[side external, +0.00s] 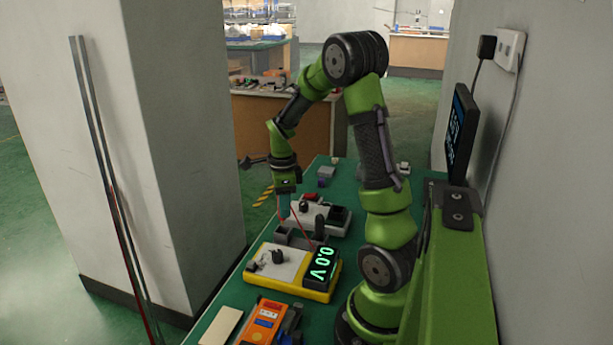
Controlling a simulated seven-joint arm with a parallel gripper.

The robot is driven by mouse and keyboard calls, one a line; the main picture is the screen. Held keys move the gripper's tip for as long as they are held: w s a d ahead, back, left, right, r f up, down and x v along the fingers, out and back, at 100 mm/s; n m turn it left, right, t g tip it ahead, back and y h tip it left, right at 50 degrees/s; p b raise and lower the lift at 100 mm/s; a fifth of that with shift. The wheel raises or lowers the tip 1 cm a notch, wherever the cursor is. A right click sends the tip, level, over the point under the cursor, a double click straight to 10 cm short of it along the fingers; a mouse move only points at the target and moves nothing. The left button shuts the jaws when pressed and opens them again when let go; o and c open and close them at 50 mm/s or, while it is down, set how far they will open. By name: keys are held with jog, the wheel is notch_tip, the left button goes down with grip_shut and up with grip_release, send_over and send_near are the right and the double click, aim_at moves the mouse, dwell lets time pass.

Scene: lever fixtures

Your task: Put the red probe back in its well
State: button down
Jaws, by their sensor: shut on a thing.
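My gripper (284,208) points down over the green bench, shut on what appears to be the red probe. The probe body is too small to make out between the fingers. A thin red lead (301,225) runs from beside the fingertips down to the yellow meter (292,272). The meter has a grey face, a black knob and a display reading 0.0 V. Dark open wells (282,231) lie just behind the meter, below the fingertips. I cannot tell which well belongs to the red probe, or the exact gap beneath the gripper.
A grey fixture with a red button (308,197) and black lever stands behind the wells. An orange device (265,322) and a pale flat block (221,326) lie at the front. Small blocks (326,176) sit further back. A screen and wall are on the right.

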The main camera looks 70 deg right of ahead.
aim_at(284, 220)
jog(key=shift+f, duration=2.4)
jog(key=shift+f, duration=0.1)
jog(key=c, duration=0.9)
grip_release()
